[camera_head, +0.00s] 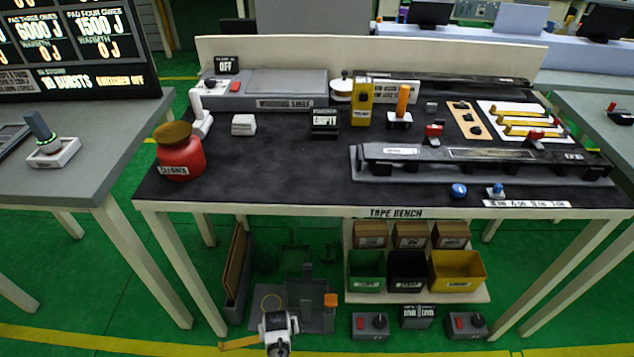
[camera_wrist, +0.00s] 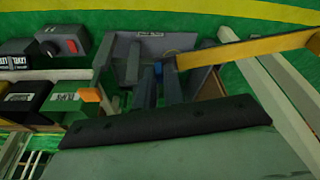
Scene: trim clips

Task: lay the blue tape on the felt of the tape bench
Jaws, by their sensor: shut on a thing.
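The tape bench (camera_head: 386,213) stands in the middle of the head view. Its dark felt top (camera_head: 265,170) has bare areas at the front left and centre. My gripper (camera_head: 279,346) is low in front of the bench, below the top, at the bottom of the head view. A long yellow strip (camera_head: 240,342) reaches left from it. The jaws partly hide that end.
A red jar (camera_head: 180,155) stands at the top's left edge. Coloured bins (camera_head: 366,270) and a grey rack (camera_head: 302,290) with upright parts sit beneath, close to my gripper.

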